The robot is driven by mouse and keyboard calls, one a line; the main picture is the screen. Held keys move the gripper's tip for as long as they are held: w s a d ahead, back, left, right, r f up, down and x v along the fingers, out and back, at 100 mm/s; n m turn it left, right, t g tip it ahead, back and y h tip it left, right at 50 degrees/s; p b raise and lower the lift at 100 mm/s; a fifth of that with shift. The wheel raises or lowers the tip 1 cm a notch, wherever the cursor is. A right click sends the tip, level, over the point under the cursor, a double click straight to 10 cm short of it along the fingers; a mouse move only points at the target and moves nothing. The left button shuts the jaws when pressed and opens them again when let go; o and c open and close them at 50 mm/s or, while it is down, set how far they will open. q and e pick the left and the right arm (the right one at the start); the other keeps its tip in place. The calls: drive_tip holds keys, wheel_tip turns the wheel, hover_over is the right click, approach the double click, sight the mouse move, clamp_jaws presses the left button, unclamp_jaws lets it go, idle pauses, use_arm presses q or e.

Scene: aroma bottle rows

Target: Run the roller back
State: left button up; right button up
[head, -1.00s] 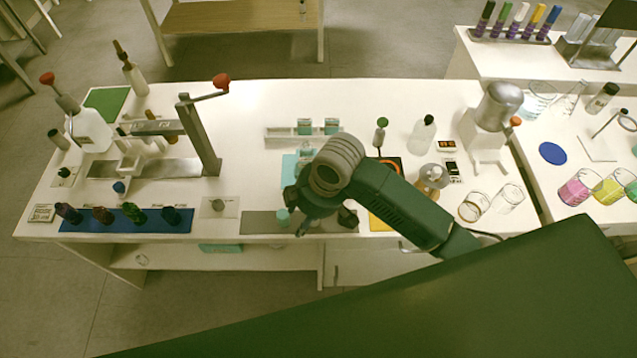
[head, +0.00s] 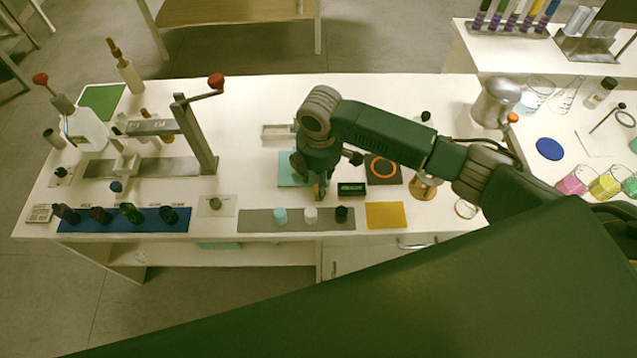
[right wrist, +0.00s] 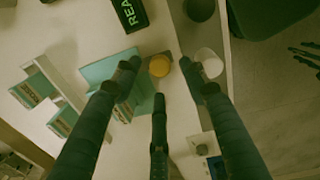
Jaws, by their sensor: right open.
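No part is plainly recognisable as a roller. At the left, a grey metal stand (head: 195,135) has a crank arm with a red knob (head: 216,82), beside a white carriage (head: 127,160) on a grey base plate (head: 172,168). My right gripper (head: 320,190) is far to the right of the stand, over the front of a teal mat (head: 288,178). In the right wrist view my right gripper (right wrist: 160,80) is open, its fingers spread around an orange round top (right wrist: 159,66); contact cannot be told. My left gripper is out of view.
A small dark display (head: 351,189) stands right of my gripper. A blue strip (head: 98,222) with dark bottles lies at front left.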

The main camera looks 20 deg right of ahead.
drive_tip(key=shift+f, duration=1.75)
drive_tip(key=shift+a, duration=0.1)
clamp_jaws()
